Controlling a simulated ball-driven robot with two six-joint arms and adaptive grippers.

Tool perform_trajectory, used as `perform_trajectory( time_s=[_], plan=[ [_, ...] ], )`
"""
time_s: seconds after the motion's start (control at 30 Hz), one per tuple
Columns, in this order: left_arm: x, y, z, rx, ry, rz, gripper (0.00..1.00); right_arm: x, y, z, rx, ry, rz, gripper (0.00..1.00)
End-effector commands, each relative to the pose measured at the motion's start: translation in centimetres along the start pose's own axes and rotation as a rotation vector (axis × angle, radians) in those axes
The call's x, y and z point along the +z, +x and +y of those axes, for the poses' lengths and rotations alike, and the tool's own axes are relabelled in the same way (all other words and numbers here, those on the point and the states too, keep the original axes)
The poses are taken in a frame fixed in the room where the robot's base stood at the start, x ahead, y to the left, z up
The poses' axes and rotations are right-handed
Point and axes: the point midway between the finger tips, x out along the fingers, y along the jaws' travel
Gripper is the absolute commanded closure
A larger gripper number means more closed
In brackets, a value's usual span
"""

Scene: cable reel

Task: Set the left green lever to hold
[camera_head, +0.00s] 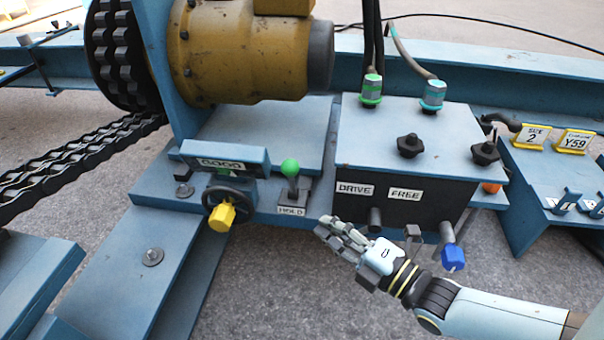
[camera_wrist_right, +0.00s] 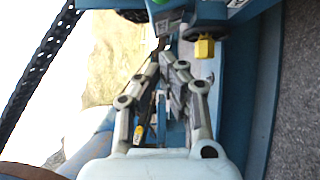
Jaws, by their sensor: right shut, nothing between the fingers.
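The green lever (camera_head: 290,168) has a round green ball on a short dark stalk and stands close to upright in the head view. It rises from a small dark base on the blue frame, with a HOLD label (camera_head: 291,211) just below it. My right gripper (camera_head: 325,226) is right of and below the lever, its fingertips apart from it. The gripper is shut and empty. In the right wrist view its fingers (camera_wrist_right: 168,62) come together; I cannot make out the green ball there. My left gripper is not in view.
A yellow-knobbed handwheel (camera_head: 222,214) sits left of the lever; its knob also shows in the right wrist view (camera_wrist_right: 205,47). A blue control box (camera_head: 375,140) with DRIVE and FREE labels stands to the right. A blue knob (camera_head: 453,257) is beside my right forearm. A yellow motor (camera_head: 245,50) is behind.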

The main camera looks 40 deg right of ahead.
Motion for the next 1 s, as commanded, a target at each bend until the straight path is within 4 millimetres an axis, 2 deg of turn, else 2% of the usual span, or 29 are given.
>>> perform_trajectory(
  time_s=[0.17, 0.5, 0.7, 1.0],
  plan=[
    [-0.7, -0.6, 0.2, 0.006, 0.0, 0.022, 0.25, 0.0, 2.8, 0.1, 0.004, 0.001, -0.001, 1.0],
    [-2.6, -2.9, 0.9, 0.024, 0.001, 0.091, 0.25, 0.0, 9.9, -0.1, 0.001, 0.002, -0.001, 1.0],
    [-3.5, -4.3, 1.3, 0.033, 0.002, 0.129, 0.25, 2.1, 11.7, -0.1, -0.002, 0.0, 0.0, 1.0],
    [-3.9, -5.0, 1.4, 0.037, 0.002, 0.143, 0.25, 2.9, 12.4, 0.1, -0.001, 0.002, -0.001, 1.0]
  ],
)
